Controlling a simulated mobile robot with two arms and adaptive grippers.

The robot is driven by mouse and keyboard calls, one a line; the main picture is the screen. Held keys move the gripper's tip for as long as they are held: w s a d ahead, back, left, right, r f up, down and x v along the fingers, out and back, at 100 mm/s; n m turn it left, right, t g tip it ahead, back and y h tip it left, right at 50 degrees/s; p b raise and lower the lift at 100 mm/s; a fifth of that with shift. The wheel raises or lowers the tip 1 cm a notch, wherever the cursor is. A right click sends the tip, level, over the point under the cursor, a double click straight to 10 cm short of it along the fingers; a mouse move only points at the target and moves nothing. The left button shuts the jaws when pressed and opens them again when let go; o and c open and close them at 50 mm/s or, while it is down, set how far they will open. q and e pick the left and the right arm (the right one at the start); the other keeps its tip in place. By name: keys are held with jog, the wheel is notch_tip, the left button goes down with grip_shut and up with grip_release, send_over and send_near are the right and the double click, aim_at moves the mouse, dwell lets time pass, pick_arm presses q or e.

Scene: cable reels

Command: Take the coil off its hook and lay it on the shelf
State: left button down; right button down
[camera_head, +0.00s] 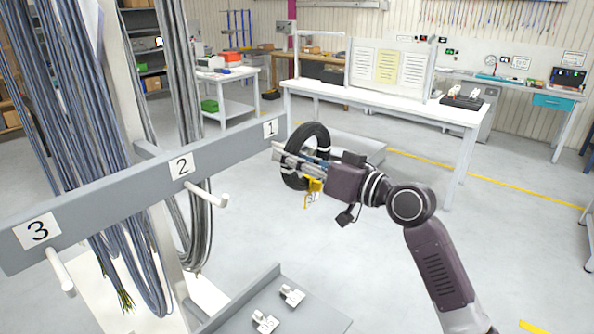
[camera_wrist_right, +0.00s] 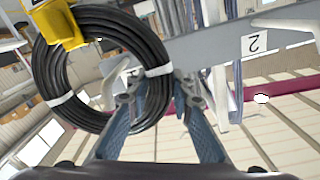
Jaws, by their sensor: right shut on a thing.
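The coil (camera_head: 314,134) is a black cable ring with white ties and a yellow tag (camera_head: 313,186). It is upright at the right end of the grey rail, beside label 1. In the right wrist view the coil (camera_wrist_right: 52,75) fills the upper left, and a white peg (camera_wrist_right: 110,78) shows within its ring. I cannot tell whether the coil still rests on that peg. My right gripper (camera_head: 290,158) is shut on the coil's side; its fingers also show in the wrist view (camera_wrist_right: 160,98). My left gripper is out of view. A grey shelf surface (camera_head: 240,318) lies low in front of the rail.
The grey rail (camera_head: 110,205) has white pegs by labels 2 and 3, with long cable bundles (camera_head: 75,110) behind. Small white clips (camera_head: 291,294) lie on the low shelf. A white table (camera_head: 400,100) stands behind the coil.

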jog(key=shift+d+r, duration=0.1)
jog(key=shift+r, duration=0.05)
jog(key=shift+v, duration=2.2)
jog(key=b+v, duration=0.2)
jog(key=v, duration=0.5)
jog(key=shift+s+d, duration=0.2)
